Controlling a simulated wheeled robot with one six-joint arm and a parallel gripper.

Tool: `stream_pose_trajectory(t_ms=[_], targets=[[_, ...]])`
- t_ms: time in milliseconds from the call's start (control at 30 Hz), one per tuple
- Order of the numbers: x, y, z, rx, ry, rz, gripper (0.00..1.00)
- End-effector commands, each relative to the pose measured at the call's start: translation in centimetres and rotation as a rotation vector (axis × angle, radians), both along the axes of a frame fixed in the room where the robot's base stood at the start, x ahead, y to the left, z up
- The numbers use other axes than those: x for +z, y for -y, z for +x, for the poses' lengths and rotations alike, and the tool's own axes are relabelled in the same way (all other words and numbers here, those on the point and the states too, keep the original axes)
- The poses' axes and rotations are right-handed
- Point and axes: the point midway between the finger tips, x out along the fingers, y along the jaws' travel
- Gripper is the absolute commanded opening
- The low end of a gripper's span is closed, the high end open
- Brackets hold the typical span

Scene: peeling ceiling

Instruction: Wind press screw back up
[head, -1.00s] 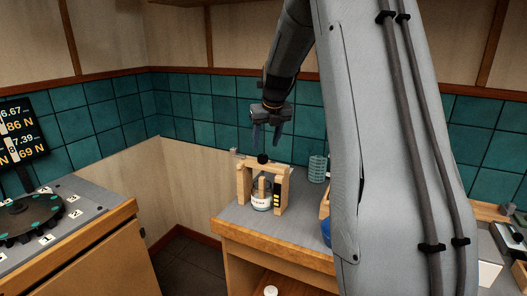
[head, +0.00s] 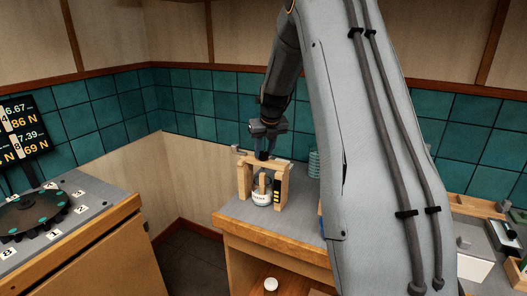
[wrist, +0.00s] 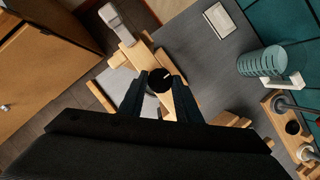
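The press (head: 282,183) is a small wooden frame on the grey counter. A white-labelled jar (head: 261,198) stands inside it under a wooden piece. A round black knob tops the press screw and shows between my fingers in the wrist view (wrist: 159,81). My gripper (head: 264,153) points down over the top of the press. Its two dark fingers lie on either side of the knob, with no clear gap visible, and appear shut on it. The screw below the knob is hidden, so its height cannot be read.
A stack of teal discs (wrist: 262,62) stands beside the press, near a wooden rack (wrist: 290,125). A light rectangular block (wrist: 220,20) lies on the counter. At left, another bench carries a dark toothed wheel (head: 30,214) and a display (head: 18,130). Tiled walls stand behind.

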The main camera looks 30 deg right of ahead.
Motion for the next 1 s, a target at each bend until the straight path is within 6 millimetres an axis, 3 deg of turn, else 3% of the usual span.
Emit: stream_pose_trajectory(t_ms=[33, 100, 567, 1000], targets=[[0.01, 0.01, -0.01, 0.000, 0.000, 0.000, 0.20], [0.01, 0.01, -0.01, 0.000, 0.000, 0.000, 0.08], [-0.06, 0.16, -0.02, 0.105, -0.001, 0.000, 0.08], [-0.10, 0.49, 0.09, 0.486, 0.000, 0.001, 0.08]])
